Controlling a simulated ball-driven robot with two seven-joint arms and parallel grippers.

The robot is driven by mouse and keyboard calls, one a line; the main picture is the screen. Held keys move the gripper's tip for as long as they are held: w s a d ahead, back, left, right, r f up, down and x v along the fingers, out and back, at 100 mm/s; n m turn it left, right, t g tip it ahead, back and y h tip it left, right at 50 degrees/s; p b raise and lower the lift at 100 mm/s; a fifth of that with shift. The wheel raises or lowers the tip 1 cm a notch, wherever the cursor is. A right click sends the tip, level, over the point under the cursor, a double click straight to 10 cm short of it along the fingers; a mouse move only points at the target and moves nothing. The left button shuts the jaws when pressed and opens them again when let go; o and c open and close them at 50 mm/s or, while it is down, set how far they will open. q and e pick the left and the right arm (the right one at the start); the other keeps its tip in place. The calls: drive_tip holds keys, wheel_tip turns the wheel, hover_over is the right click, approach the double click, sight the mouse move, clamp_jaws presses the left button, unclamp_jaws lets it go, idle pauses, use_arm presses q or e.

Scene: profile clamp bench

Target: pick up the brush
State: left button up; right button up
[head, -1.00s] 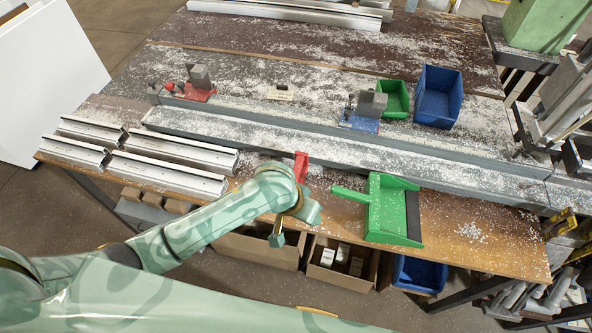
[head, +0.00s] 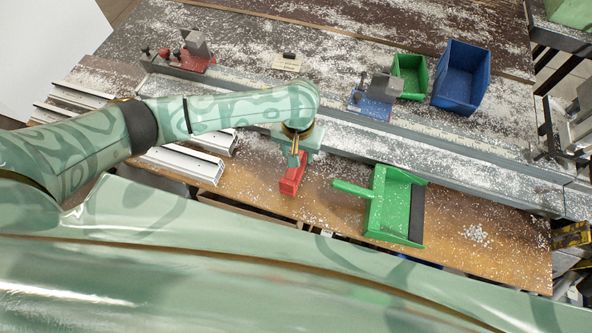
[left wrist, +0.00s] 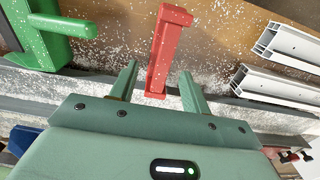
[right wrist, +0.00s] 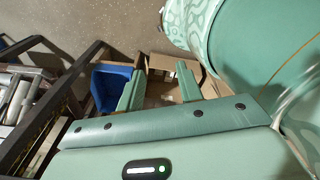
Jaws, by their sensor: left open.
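The brush (head: 292,178) is a narrow red piece lying on the wooden front part of the bench, left of the green dustpan (head: 388,206). My left gripper (head: 297,150) is above the brush's far end and hides part of it in the head view. In the left wrist view the brush (left wrist: 168,50) reaches in between the two open fingers of the left gripper (left wrist: 158,72), with a gap visible on both sides. My right gripper (right wrist: 161,66) is open and empty, away from the brush, over the floor beside the bench.
A long grey profile rail (head: 440,163) runs behind the brush, with a red clamp (head: 190,57) and a blue clamp (head: 372,105). Aluminium profiles (head: 180,162) lie to the left. Green (head: 409,75) and blue (head: 461,77) bins stand behind. White chips litter the bench.

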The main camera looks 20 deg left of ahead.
sight(295, 169)
use_arm(q)
drive_tip(key=f, duration=0.2)
drive_tip(key=f+b, duration=0.1)
drive_tip(key=shift+w+f, duration=0.3)
drive_tip(key=shift+f, duration=0.1)
drive_tip(key=shift+a+f, duration=0.1)
drive_tip(key=shift+f, duration=0.25)
drive_tip(key=f, duration=0.1)
drive_tip(key=f+b, duration=0.1)
drive_tip(key=f, duration=0.1)
drive_tip(key=f+b, duration=0.1)
drive_tip(key=shift+w+a+f, duration=0.15)
drive_tip(key=shift+a+f, duration=0.05)
drive_tip(key=shift+a, duration=0.05)
drive_tip(key=c, duration=0.6)
use_arm(e)
drive_tip(key=f, duration=0.2)
drive_tip(key=w+f, duration=0.1)
drive_tip(key=shift+d+f, duration=0.3)
